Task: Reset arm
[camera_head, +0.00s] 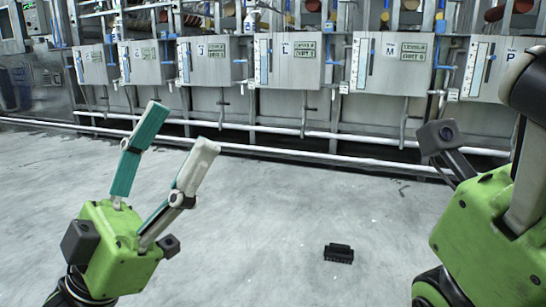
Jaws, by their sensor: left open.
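My left gripper (181,125) is at the lower left of the head view. Its two long fingers, with teal inner pads, point up and are spread apart with nothing between them. It is in the air over bare floor. On the right edge, a green and grey part of my right arm (485,245) shows with a small dark camera on it. Its fingers cannot be made out clearly, being cut off by the frame or hidden.
A small black object (339,254) lies on the grey concrete floor (270,220). At the back stands a row of metal dyeing tanks (290,62) with lettered panels. White pipes (270,131) run low in front of them. The floor between is mostly clear.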

